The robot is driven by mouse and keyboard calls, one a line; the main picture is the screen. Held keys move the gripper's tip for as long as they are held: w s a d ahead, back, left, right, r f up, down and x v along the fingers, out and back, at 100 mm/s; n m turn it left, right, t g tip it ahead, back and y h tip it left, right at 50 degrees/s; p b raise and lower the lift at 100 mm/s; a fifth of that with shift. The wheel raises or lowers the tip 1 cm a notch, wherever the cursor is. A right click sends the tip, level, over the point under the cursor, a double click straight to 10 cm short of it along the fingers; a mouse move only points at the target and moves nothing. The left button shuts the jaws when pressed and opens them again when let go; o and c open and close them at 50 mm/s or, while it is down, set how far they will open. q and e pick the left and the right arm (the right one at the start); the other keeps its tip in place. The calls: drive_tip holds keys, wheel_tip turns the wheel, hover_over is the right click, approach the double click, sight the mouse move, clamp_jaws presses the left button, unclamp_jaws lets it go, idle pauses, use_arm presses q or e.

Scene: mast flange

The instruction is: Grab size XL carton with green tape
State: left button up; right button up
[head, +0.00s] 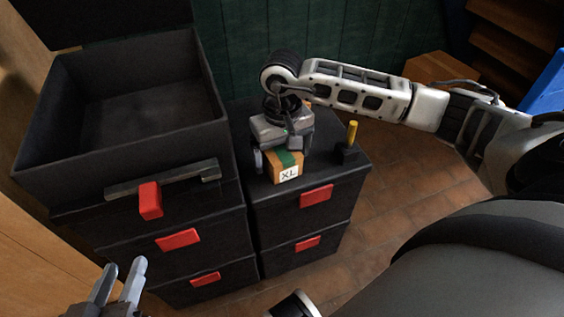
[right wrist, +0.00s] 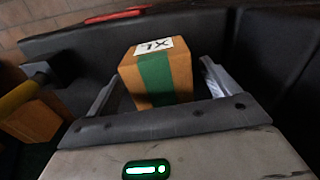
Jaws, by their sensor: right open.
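A small orange-brown carton (head: 287,166) with a green tape band and a white XL label sits on top of the lower black drawer cabinet. It also shows in the right wrist view (right wrist: 181,75), between the two fingers. My right gripper (head: 280,160) is above the carton, pointing down, with its fingers apart on either side of it. I cannot tell whether the fingers touch it. The right gripper also shows in the right wrist view (right wrist: 160,90). My left gripper (head: 118,282) is at the lower left, away from the carton, its two fingers apart and nothing between them.
The lower black cabinet (head: 260,215) has red handles. A taller black cabinet (head: 190,255) with an open, empty top box (head: 50,130) stands to its left. A yellow-handled object (head: 352,135) stands right of the carton. Another carton (head: 440,70) is behind my right arm.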

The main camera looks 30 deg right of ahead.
drive_tip(key=c, duration=1.2)
